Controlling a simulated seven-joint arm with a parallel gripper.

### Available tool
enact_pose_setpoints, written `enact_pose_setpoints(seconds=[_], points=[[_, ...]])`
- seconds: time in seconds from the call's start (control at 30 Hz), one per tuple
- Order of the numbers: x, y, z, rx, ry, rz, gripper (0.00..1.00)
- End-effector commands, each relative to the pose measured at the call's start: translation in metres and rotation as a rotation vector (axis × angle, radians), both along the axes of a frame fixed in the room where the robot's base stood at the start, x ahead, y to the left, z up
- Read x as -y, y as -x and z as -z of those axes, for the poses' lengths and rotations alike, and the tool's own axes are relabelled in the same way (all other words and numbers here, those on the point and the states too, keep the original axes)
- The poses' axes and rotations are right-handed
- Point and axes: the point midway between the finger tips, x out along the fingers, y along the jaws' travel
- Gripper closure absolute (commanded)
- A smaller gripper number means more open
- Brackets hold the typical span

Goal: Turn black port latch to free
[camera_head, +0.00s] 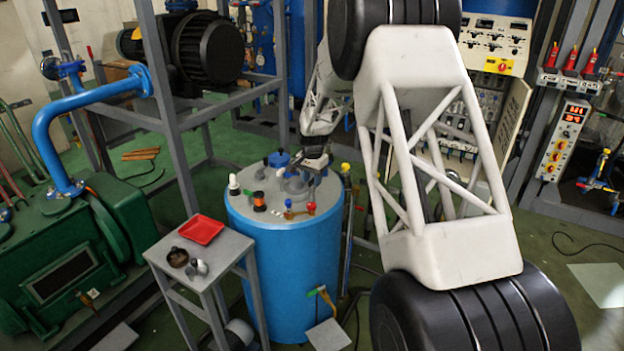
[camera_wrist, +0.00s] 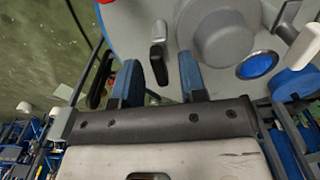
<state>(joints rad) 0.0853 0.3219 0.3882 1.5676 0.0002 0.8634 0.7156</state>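The black port latch (camera_wrist: 158,65) shows in the wrist view as a small lever with a pale upper part and a black lower part. It sits on the grey lid beside a round grey port (camera_wrist: 224,38). My gripper (camera_wrist: 161,68) is open, with one blue finger on each side of the latch's black end in the picture. I see a gap on both sides and cannot tell any contact. In the head view my gripper (camera_head: 315,162) is over the far part of the blue drum's lid (camera_head: 240,183); I cannot make out the latch there.
The blue drum (camera_head: 285,270) carries several fittings, including a white-and-black bottle (camera_head: 234,185) and a red-knobbed valve (camera_head: 311,208). A small grey table (camera_head: 232,247) with a red tray (camera_head: 201,229) stands left. A blue disc (camera_wrist: 258,65) lies right of the port.

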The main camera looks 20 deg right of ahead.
Motion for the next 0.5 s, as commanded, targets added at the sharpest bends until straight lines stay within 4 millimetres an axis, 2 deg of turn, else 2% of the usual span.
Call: enact_pose_setpoints(seconds=[0.3,0.5], points=[[0.0,0.0,-0.001,0.0,0.0,-0.001,0.62],[0.0,0.0,-0.012,0.001,0.0,-0.001,0.62]])
